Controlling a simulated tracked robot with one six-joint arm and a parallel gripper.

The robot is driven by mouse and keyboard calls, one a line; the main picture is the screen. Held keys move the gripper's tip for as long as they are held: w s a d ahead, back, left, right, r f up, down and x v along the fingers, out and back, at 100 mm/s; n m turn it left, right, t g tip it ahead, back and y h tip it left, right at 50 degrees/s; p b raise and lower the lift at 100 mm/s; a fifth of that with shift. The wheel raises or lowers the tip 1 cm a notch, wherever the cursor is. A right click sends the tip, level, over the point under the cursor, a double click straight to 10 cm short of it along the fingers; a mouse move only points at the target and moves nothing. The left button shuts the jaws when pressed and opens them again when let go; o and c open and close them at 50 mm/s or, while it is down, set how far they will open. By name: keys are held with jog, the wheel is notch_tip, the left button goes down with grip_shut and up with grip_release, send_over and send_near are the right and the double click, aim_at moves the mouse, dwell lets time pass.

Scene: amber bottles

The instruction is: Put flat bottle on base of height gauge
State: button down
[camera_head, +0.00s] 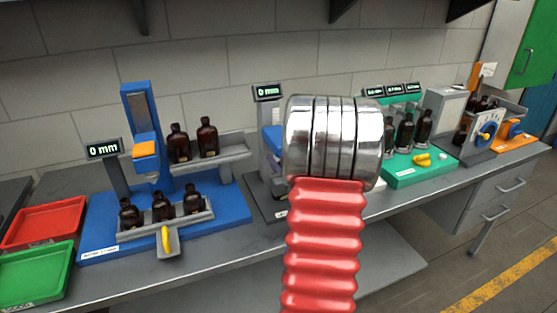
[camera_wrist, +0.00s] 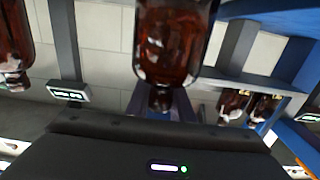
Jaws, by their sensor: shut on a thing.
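In the wrist view, which is upside down, a dark amber bottle (camera_wrist: 175,40) fills the upper middle, neck towards my gripper (camera_wrist: 162,103). My gripper is shut on it; the fingertips are hard to make out. I cannot tell if it is the flat one. In the head view my arm hides the gripper and bottle. A gauge with a blue column, orange head and blue base (camera_head: 215,215) stands at left, its display (camera_head: 104,149) reading 0 mm. Another 0 mm display (camera_head: 268,92) belongs to a station with a dark base (camera_head: 262,205), largely behind my arm.
Amber bottles stand on the blue station's front rack (camera_head: 163,206) and rear shelf (camera_head: 207,138). A red tray (camera_head: 45,220) and green tray (camera_head: 35,272) lie at left. A green station (camera_head: 415,172) with bottles is at right. Another bottle (camera_wrist: 14,45) is close at left in the wrist view.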

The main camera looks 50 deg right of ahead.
jog(key=shift+f, duration=0.1)
jog(key=c, duration=1.6)
grip_release()
jog(key=shift+o, duration=0.2)
jog(key=v, duration=1.2)
